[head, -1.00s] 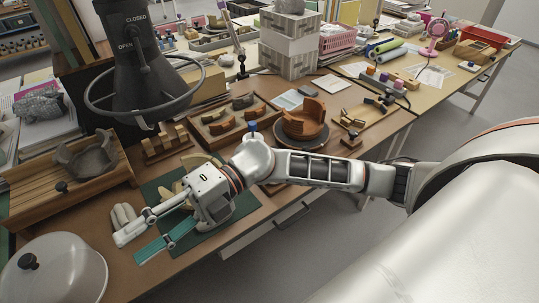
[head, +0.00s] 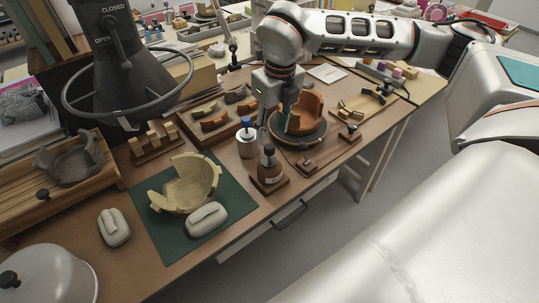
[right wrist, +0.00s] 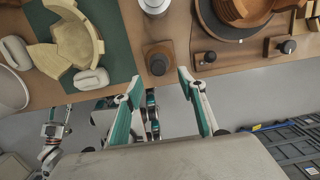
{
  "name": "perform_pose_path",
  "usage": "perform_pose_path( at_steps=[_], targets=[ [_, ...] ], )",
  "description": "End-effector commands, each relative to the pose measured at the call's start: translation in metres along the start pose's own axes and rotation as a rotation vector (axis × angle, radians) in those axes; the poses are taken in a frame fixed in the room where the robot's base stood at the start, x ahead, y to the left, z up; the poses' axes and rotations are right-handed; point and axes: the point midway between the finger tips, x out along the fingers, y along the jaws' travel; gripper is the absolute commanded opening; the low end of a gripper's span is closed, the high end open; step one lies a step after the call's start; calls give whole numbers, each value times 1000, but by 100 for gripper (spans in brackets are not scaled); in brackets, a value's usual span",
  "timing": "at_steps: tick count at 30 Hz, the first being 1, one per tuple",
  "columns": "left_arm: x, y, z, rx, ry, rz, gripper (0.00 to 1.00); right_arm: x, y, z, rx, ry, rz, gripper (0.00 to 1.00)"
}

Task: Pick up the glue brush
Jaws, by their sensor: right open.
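I cannot make out a separate brush. My right gripper (head: 273,130) points down above and just behind the bottle in the head view. In the right wrist view its fingers (right wrist: 160,80) are spread, empty, with the bottle between and ahead of the tips. My left gripper is not in the head view; white and teal arm parts low in the right wrist view may belong to it.
A white jar with a blue top (head: 246,138) stands close behind the bottle. A turntable (head: 312,138) with orange sherds is to the right. A cream bowl (head: 187,182) sits on a green mat (head: 165,240) to the left. A dark-knobbed block (head: 307,163) is near the front edge.

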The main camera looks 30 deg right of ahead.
Motion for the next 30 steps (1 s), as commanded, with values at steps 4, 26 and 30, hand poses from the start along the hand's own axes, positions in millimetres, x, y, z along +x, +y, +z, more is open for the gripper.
perform_pose_path(
  at_steps=[4,26,30],
  targets=[
    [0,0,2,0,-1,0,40,17,0,-1,0,4,1,40],
    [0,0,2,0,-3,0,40,74,3,0,-2,0,3,40],
    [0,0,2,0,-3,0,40,74,3,0,-2,1,3,9]
  ],
)
